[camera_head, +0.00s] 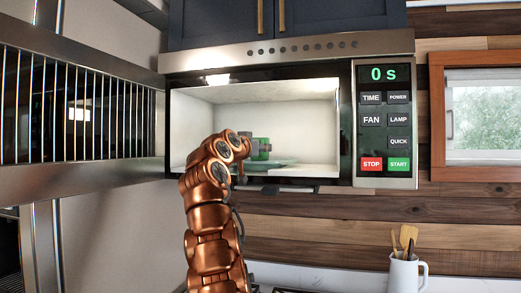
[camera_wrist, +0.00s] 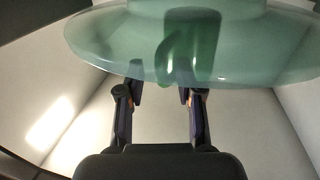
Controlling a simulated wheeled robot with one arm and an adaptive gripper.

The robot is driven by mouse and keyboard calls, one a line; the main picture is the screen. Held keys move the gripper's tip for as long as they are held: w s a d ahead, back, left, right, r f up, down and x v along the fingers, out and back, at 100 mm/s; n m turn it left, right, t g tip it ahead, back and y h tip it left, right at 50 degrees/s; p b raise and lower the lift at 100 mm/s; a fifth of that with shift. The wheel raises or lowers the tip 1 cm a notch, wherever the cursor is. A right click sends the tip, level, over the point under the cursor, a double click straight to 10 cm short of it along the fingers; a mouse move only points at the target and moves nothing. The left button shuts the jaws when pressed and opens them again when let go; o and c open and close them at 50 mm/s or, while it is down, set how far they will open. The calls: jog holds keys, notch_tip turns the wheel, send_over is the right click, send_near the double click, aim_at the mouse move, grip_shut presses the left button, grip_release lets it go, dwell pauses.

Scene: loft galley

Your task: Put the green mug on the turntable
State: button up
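The green mug (camera_head: 262,154) is inside the open microwave, at or just above the glass turntable (camera_head: 282,164). My gripper (camera_head: 246,143) reaches into the cavity beside the mug and partly hides it. In the wrist view the mug (camera_wrist: 203,45) shows dark green against the translucent turntable (camera_wrist: 105,40), with its curved handle towards the left. The two fingers of my gripper (camera_wrist: 162,82) stand apart with a gap between them, close to the handle. I cannot tell whether they touch the mug, or whether its base rests on the glass.
The microwave (camera_head: 335,185) has its door (camera_head: 80,178) swung open to the left. The control panel (camera_head: 384,125) on the right reads 0 s. The cavity walls and ceiling lie close around my arm. A white jug (camera_head: 402,274) with utensils stands on the counter at lower right.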

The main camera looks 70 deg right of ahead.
jog(key=w+a+b, duration=0.1)
jog(key=a+b, duration=0.5)
jog(key=a, duration=0.6)
jog(key=shift+w, duration=0.1)
